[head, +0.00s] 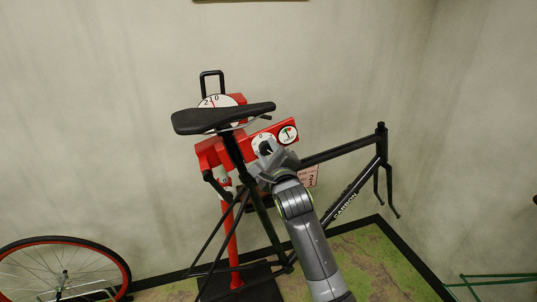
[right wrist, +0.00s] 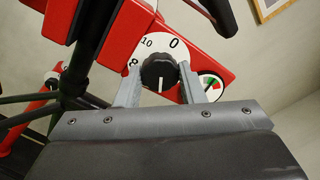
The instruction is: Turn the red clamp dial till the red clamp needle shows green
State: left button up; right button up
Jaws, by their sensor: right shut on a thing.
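The red clamp dial is a black knob (right wrist: 159,70) on a white numbered face (head: 261,139), fixed to the red clamp (head: 212,152). In the right wrist view the face (right wrist: 174,45) shows 0, 10 and part of an 8, and the knob's white mark points down. My right gripper (head: 266,149) is shut on the knob, one finger on each side; it also shows in the right wrist view (right wrist: 159,82). The small round gauge (head: 287,134) with green and red parts sits right of the dial. The needle's exact reading is too small to tell. My left gripper is out of view.
A black bike frame (head: 347,202) is at the stand, its saddle (head: 222,117) close above the dial. A second white numbered face (head: 217,101) shows behind the saddle. A red-rimmed wheel (head: 128,275) stands at lower left. Green floor matting (head: 380,262) lies at lower right.

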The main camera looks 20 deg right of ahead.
jog(key=shift+m, duration=0.4)
jog(key=o, duration=1)
jog(key=shift+s, duration=0.1)
jog(key=shift+s+f, duration=0.15)
jog(key=shift+s, duration=0.2)
jog(key=s+b, duration=0.5)
jog(key=s, duration=1.1)
jog(key=shift+s+a+f, duration=0.15)
jog(key=shift+s+f, duration=0.1)
jog(key=shift+f, duration=0.05)
